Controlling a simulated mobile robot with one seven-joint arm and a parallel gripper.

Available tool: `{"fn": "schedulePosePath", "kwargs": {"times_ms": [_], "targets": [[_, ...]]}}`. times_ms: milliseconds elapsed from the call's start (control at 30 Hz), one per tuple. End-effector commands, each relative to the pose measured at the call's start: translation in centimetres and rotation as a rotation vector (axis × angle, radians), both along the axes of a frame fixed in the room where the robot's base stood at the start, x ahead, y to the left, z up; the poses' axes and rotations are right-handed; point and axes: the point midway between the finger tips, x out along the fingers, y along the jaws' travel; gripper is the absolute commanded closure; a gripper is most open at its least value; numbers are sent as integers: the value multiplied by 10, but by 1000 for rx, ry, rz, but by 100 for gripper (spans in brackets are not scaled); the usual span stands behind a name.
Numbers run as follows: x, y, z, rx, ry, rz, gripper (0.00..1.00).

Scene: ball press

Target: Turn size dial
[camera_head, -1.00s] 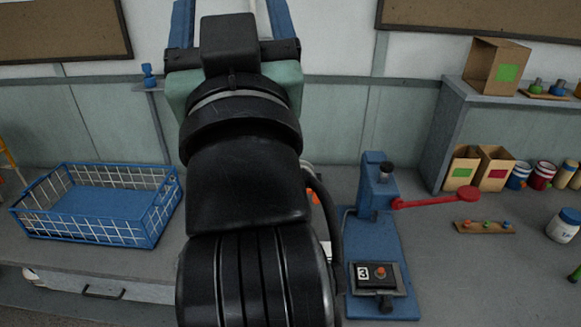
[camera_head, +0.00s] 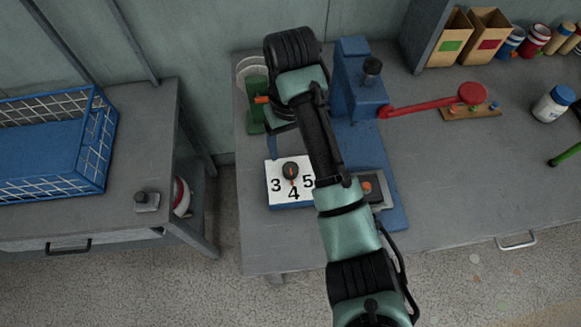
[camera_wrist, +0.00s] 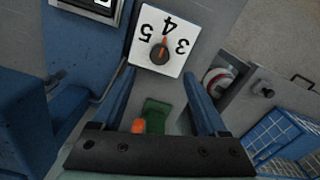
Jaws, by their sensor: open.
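The size dial (camera_head: 290,171) is a dark round knob with an orange pointer on a white plate (camera_head: 276,199) numbered 3, 4 and 5. Its pointer is toward 4. In the wrist view the dial (camera_wrist: 159,53) lies just beyond the fingertips, between their lines. My gripper (camera_wrist: 160,75) is open, with two blue fingers apart and nothing between them. In the head view the arm hides most of the gripper; a blue part shows just behind the plate. I see no contact with the dial.
The blue press (camera_head: 360,90) with a red lever (camera_head: 430,105) stands right of the dial. A green part (camera_head: 256,112) with an orange piece is behind the dial. A wire basket (camera_head: 97,150) is on the left table, across a floor gap.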

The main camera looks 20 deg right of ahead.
Motion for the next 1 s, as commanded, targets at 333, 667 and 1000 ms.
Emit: {"fn": "schedulePosePath", "kwargs": {"times_ms": [333, 667, 1000], "targets": [[0, 0, -58, 0, -2, 1, 24], [0, 0, -96, 0, -2, -1, 24], [1, 0, -101, -1, -4, 0, 24]]}}
